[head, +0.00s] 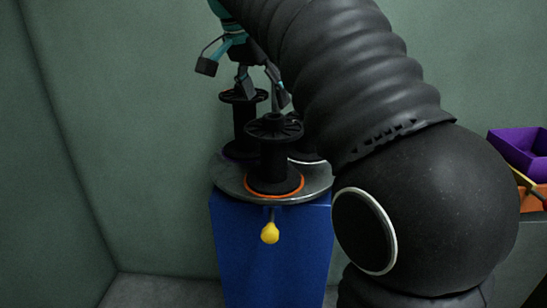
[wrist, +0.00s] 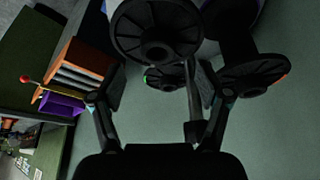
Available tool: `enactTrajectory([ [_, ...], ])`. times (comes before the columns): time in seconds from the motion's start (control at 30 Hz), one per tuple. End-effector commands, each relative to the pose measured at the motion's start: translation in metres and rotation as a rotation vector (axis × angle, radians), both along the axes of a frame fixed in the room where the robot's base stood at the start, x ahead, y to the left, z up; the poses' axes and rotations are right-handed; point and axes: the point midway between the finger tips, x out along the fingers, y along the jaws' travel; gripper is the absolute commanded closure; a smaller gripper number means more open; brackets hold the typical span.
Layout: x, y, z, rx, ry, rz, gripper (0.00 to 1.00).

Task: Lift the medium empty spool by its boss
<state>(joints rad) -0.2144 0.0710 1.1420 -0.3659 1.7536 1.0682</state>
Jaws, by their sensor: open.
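Black empty spools stand upright on a round grey turntable (head: 226,182). The front spool (head: 273,153) has an orange ring at its base and also shows at the right in the wrist view (wrist: 252,72). Another spool (head: 243,118) stands behind it to the left. A third is mostly hidden behind the front one. I cannot tell which is the medium one. In the wrist view, a spool flange (wrist: 157,30) is large at the top and a green-marked spool (wrist: 163,77) is beyond. My gripper (head: 245,84) is open and empty, over the rear left spool; it frames the wrist view (wrist: 160,98).
The turntable sits on a blue pedestal (head: 270,255), with a yellow knob (head: 269,233) in front. A dark upright post (wrist: 193,105) shows between my fingers. Purple (head: 520,150) and orange (head: 530,198) bins are at the far right. Green walls stand behind and left.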

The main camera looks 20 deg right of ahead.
Motion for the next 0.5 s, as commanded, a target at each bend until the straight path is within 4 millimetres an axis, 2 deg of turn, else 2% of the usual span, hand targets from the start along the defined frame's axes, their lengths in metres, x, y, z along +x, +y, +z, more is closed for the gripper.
enactTrajectory([
  [0.3,0.005,-0.014,-0.039,-0.001,0.003,-0.001,0.24],
  [0.5,0.008,-0.017,-0.047,-0.001,0.001,0.001,0.24],
])
